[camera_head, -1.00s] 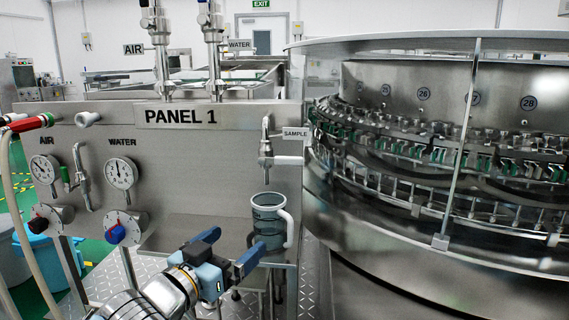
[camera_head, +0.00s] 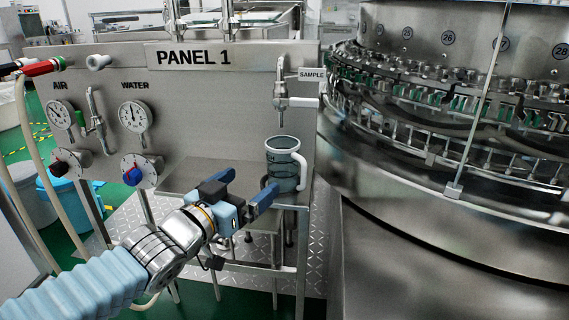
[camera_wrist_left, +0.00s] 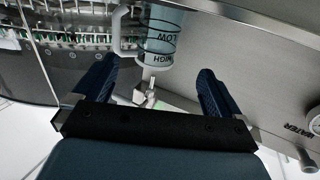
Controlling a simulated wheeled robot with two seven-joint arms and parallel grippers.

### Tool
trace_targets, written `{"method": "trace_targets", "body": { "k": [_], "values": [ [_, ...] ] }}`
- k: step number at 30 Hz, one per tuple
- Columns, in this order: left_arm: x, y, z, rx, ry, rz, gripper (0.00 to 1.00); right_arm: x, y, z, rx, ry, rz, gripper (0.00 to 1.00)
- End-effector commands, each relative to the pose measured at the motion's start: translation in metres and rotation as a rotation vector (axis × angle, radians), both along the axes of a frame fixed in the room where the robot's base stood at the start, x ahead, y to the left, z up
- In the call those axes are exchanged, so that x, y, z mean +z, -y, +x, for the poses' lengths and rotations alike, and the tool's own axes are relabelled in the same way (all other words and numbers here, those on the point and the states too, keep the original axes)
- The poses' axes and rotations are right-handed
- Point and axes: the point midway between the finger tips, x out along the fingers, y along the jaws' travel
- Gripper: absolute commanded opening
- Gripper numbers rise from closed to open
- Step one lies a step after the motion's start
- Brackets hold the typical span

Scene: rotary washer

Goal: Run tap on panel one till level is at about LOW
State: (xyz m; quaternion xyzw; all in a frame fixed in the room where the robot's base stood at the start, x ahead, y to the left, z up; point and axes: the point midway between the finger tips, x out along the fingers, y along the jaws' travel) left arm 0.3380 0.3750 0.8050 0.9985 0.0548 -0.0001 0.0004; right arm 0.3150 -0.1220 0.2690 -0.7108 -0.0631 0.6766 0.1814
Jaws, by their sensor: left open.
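The panel (camera_head: 240,115) carries the label PANEL 1. The sample tap (camera_head: 281,92) sticks out at its right end, with a pale lever pointing right. A clear jug (camera_head: 287,158) with a white handle on its right stands upright on the ledge below the tap. In the left wrist view the jug (camera_wrist_left: 163,38) appears upside down, with LOW and HIGH marks; I cannot tell its liquid level. My left gripper (camera_head: 248,186) is open and empty, in front and to the left of the jug. In the wrist view its blue fingers (camera_wrist_left: 155,80) frame the jug and tap. My right gripper is out of view.
Air and water gauges (camera_head: 136,117) and knobs (camera_head: 142,170) sit on the panel's left side, with hoses (camera_head: 38,170) beside them. The large round washer (camera_head: 450,180) stands close on the right. The steel ledge (camera_head: 205,172) left of the jug is bare.

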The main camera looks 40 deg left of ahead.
Motion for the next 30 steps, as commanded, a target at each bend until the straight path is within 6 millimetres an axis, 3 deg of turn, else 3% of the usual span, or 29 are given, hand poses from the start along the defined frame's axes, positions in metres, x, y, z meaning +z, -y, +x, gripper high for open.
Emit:
{"method": "trace_targets", "body": {
  "k": [11,16,22,30],
  "values": [
    [0.000,0.000,0.000,0.000,0.000,0.000,0.99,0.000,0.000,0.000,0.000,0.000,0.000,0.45],
    [0.008,-0.001,0.002,-0.004,0.000,0.069,0.73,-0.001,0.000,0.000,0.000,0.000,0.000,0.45],
    [0.054,-0.005,0.006,-0.033,-0.013,0.473,0.45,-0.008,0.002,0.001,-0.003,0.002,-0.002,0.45],
    [0.115,0.003,-0.004,-0.179,0.015,1.151,0.45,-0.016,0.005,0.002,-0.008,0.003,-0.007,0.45]
  ]
}}
